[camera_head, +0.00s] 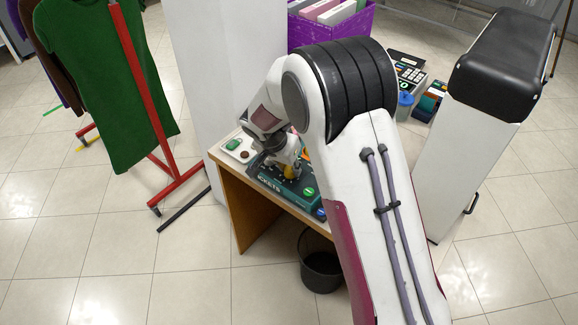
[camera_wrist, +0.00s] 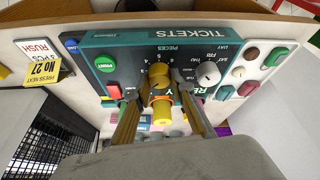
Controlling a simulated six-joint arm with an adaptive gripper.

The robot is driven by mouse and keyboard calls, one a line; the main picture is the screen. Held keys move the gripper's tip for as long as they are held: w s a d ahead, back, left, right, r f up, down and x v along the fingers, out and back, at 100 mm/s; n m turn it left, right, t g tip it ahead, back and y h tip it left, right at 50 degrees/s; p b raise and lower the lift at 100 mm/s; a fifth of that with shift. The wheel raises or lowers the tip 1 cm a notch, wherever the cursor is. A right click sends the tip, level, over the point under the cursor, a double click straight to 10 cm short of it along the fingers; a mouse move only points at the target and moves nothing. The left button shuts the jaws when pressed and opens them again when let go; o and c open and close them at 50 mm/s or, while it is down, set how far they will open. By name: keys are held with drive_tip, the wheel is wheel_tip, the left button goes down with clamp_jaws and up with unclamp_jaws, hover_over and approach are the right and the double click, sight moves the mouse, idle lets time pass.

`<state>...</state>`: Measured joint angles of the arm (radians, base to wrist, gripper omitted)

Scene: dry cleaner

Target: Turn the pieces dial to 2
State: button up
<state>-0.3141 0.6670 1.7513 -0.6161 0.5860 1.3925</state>
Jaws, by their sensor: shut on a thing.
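The teal ticket machine (camera_wrist: 90,42) fills the middle of the wrist view, with TICKETS lettering and a PIECES label. The yellow pieces dial (camera_wrist: 159,73) sits below that label. My gripper (camera_wrist: 160,80) has one finger on each side of the dial and is shut on it. Small numbers ring the dial, partly hidden by the fingers; I cannot tell which one it points to. In the head view, the machine (camera_head: 282,184) lies on the table, and my gripper (camera_head: 291,170) comes down onto it, with a bit of yellow showing.
A grey day dial (camera_wrist: 208,73) is close right of my gripper. A green PRINT button (camera_wrist: 104,64) and a red button (camera_wrist: 113,90) are left. A white tray (camera_head: 228,141) holds small items. A dark bin (camera_head: 321,270) stands below the table (camera_head: 229,185); a red clothes rack (camera_head: 136,75) stands left.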

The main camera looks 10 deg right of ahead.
drive_tip(key=o, duration=1.1)
drive_tip(key=shift+r, duration=0.1)
drive_tip(key=v, duration=1.1)
drive_tip(key=shift+r, duration=0.4)
drive_tip(key=shift+s+a, duration=0.1)
